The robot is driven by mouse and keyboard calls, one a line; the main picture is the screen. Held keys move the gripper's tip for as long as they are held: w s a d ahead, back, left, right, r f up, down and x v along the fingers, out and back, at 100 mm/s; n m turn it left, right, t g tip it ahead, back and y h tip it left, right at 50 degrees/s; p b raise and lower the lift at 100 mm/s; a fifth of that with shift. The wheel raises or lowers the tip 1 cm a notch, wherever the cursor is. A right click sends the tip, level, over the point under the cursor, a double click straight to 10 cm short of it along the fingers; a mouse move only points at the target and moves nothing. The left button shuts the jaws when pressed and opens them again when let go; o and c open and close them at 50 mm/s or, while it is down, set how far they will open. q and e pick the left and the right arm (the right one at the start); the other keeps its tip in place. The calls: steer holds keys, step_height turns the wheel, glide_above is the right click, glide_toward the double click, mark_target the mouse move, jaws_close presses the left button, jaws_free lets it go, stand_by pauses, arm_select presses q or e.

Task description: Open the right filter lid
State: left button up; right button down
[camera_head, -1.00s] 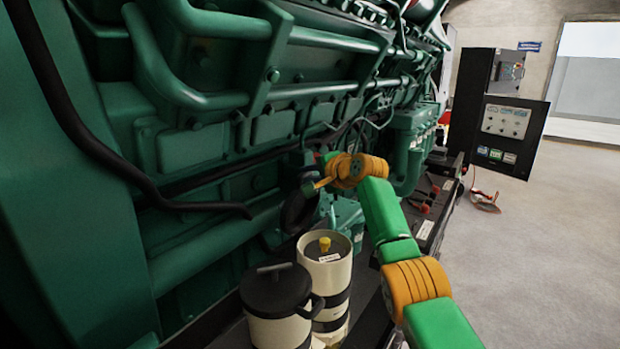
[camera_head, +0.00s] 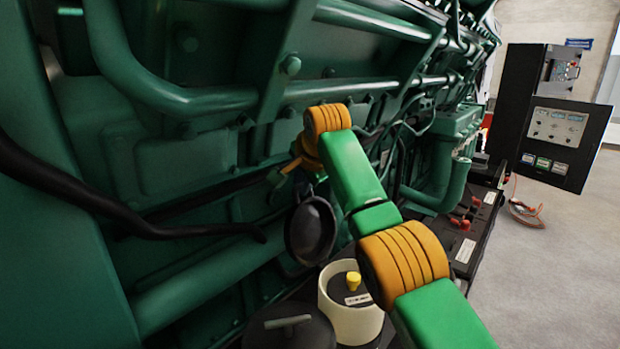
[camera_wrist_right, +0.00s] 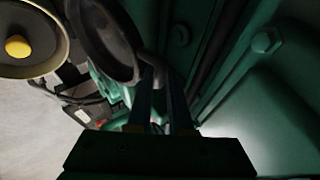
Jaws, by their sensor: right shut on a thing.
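The right filter (camera_head: 352,318) is a cream canister with its top uncovered, showing a yellow knob (camera_head: 353,280) inside. Its round black lid (camera_head: 311,232) stands tipped up behind it, against the engine side. My right gripper (camera_head: 303,170) is above the lid, partly hidden by its own wrist. In the right wrist view the fingers (camera_wrist_right: 158,85) are shut at the edge of the lid (camera_wrist_right: 105,38), seemingly on its handle; the exact contact is dark. The open canister (camera_wrist_right: 28,45) shows at the left there. My left gripper is not in view.
The left filter's black lid (camera_head: 288,335) with a bar handle is down, at the bottom edge. Green engine pipes (camera_head: 200,95) and a black hose (camera_head: 130,222) crowd the left.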

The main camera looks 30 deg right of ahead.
steer(key=shift+w+r, duration=0.1)
steer(key=shift+r, duration=0.3)
steer(key=c, duration=1)
jaws_free()
steer(key=shift+o, duration=0.8)
steer(key=shift+w+a+f, duration=0.1)
steer(key=shift+w+a, duration=0.05)
steer(key=shift+a, duration=0.05)
steer(key=shift+w+a+f, duration=0.1)
steer(key=shift+a+f, duration=0.05)
steer(key=b+v, duration=0.2)
steer(key=v, duration=0.5)
steer(key=shift+b, duration=0.4)
